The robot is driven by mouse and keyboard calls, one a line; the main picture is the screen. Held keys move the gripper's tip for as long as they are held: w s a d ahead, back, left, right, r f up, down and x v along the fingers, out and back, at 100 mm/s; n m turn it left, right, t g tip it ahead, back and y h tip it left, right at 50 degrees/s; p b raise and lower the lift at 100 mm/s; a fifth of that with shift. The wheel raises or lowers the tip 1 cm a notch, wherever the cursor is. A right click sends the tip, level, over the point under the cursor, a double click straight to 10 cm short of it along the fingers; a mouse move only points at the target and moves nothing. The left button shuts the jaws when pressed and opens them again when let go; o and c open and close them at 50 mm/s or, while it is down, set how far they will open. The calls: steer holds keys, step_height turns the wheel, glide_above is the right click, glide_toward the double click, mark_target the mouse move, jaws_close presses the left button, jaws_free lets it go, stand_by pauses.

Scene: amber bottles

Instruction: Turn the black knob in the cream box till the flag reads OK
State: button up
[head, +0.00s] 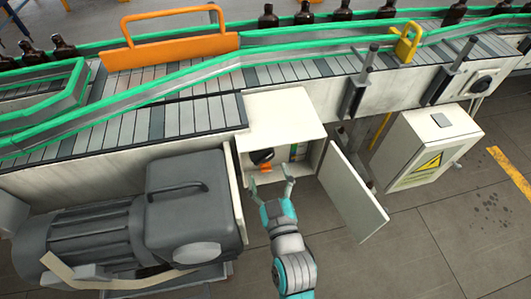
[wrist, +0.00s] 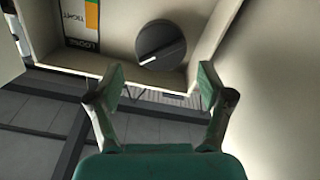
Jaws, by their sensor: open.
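The cream box (head: 285,115) is built into the conveyor's side, and its door (head: 350,190) stands open to the right. The black knob (head: 262,156) is inside at the left; in the wrist view the knob (wrist: 160,45) is round with a white pointer line aimed left and slightly down. A scale label (wrist: 82,22) beside it has orange and green bands and the words TIGHT and LOOSE, upside down. No flag reading OK is legible. My gripper (head: 270,181) is open and empty in front of the box; in the wrist view the fingertips (wrist: 162,88) are apart, short of the knob.
A grey motor (head: 140,220) stands close left of my gripper. The open door is close on the right. A cabinet with a yellow warning sign (head: 428,163) is farther right. Amber bottles (head: 268,16) ride the conveyor. Floor (head: 430,260) is clear at front right.

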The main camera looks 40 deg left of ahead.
mark_target(264, 159)
steer(key=x, duration=0.6)
steer(key=shift+w+a, duration=0.2)
steer(key=shift+a, duration=0.1)
steer(key=c, duration=0.9)
steer(key=shift+o, duration=0.2)
steer(key=shift+m, duration=2.3)
steer(key=o, duration=0.9)
steer(key=shift+c, duration=0.2)
steer(key=v, duration=1.2)
